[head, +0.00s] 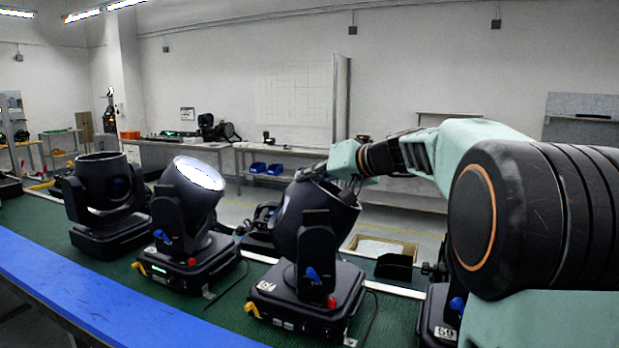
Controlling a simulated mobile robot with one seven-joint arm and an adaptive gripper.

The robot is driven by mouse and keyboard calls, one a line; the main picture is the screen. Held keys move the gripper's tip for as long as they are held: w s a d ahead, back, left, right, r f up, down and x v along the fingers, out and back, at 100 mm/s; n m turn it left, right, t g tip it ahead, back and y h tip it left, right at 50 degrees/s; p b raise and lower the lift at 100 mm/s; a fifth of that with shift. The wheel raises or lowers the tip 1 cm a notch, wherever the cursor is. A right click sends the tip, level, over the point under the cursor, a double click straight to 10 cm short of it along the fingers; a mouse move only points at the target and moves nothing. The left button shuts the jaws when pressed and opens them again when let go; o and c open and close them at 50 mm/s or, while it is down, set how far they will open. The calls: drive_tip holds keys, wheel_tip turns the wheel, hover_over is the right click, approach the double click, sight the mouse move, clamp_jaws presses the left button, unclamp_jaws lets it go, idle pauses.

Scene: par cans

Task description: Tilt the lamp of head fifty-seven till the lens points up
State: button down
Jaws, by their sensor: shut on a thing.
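The moving head (310,290) in front of me has a black base with a number tag (265,286) too small to read surely, a blue lever and a yellow connector. Its lamp (335,213) sits tilted in the yoke. A pale sliver at its left edge suggests the lens side, seen nearly edge-on; the lens face is mostly hidden. My gripper (325,180) is at the lamp's upper rim, shut on it. The fingertips are partly hidden by the gripper and rim.
To the left stand a head with a bright lens (199,173) facing up and another dark head (105,200). A head tagged 59 (437,320) is at right, partly behind my arm. A blue strip (100,300) edges the green bench.

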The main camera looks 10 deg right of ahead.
sight(291, 195)
drive_tip(key=a, duration=0.1)
drive_tip(key=a+n+h, duration=0.1)
drive_tip(key=a+g+h, duration=0.1)
drive_tip(key=a, duration=0.1)
drive_tip(key=shift+w+f+n+p, duration=0.1)
drive_tip(key=shift+f+n+p, duration=0.2)
drive_tip(key=shift+n, duration=0.1)
drive_tip(key=shift+a+f+n+h, duration=0.45)
drive_tip(key=shift+a+h, duration=0.25)
drive_tip(key=shift+a, duration=0.15)
drive_tip(key=shift+a+f, duration=0.7)
drive_tip(key=shift+a, duration=0.05)
drive_tip(key=c, duration=2.1)
unclamp_jaws()
drive_tip(key=shift+a, duration=0.15)
drive_tip(key=shift+w+d+r, duration=0.1)
drive_tip(key=shift+d+r, duration=0.05)
drive_tip(key=shift+d, duration=0.05)
drive_tip(key=shift+s+d+r, duration=0.2)
drive_tip(key=shift+s+r, duration=0.05)
drive_tip(key=shift+s, duration=0.05)
drive_tip(key=v, duration=1.1)
